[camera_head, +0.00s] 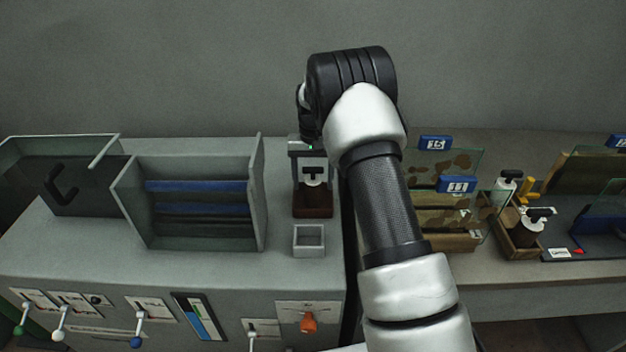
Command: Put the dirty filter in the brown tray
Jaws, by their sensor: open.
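My arm reaches over the bench, and its end points down with my gripper (312,182) partly hidden by the wrist. The jaws look open, on either side of a white piece with a black T-shaped handle (313,172). That piece sits above a dark brown box (313,205). I cannot tell whether the jaws touch it. On the right, a similar piece with a brown-stained body (528,232), perhaps the dirty filter, stands in a small brown tray (509,243). Another white piece with a black handle (507,185) stands behind it.
A small square grey holder (309,227) stands in front of the gripper. A grey rack (130,205) with blue bars is on the left. Brown-blotched glass panels (440,205) with blue tags stand right of my forearm. An orange knob (308,322) sits on the front panel.

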